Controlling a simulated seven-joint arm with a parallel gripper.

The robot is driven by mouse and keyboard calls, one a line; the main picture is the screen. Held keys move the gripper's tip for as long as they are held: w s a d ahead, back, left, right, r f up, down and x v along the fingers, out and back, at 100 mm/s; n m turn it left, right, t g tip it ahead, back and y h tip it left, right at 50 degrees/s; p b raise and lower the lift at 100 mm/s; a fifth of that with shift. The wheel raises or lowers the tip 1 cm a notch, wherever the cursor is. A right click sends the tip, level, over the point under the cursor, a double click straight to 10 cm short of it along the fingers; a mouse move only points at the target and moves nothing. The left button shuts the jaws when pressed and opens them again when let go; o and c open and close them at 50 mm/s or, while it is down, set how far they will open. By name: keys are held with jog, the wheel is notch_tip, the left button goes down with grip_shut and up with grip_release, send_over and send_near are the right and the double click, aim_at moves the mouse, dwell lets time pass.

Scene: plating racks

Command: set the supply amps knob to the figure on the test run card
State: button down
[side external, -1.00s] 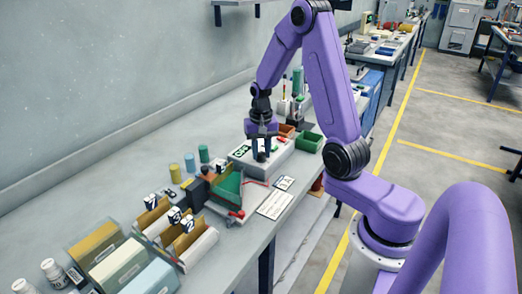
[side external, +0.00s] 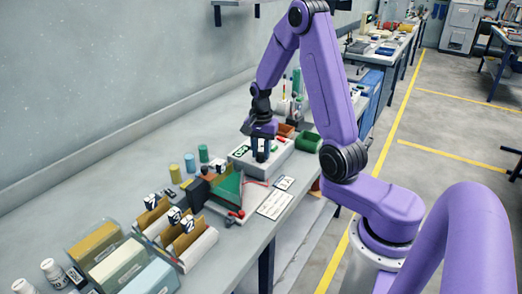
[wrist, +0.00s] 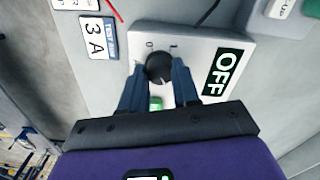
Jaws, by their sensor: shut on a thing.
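The supply is a pale box (side external: 285,158) on the bench; in the wrist view its light top face (wrist: 200,42) carries a black round knob (wrist: 158,66). My gripper (side external: 262,156) points down over the box. In the wrist view my gripper's two dark fingers (wrist: 158,78) are closed on the knob's sides. Small scale marks show just beyond the knob, but I cannot read them or the pointer. The test run card (wrist: 97,37) reads "3 A" and lies left of the box; in the side view it is a small white card (side external: 284,183).
An OFF sign (wrist: 225,72) is on the box, right of the knob. A green part (wrist: 156,103) shows between the fingers. A larger white card (side external: 274,205) lies near the bench edge. A green bin (side external: 308,142) stands behind the box, and a green-sided holder (side external: 230,188) in front.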

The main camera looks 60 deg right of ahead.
aim_at(261, 153)
jog(key=c, duration=0.8)
grip_release()
jog(key=shift+r, duration=0.1)
notch_tip(261, 153, up, 17)
jog(key=shift+r, duration=0.15)
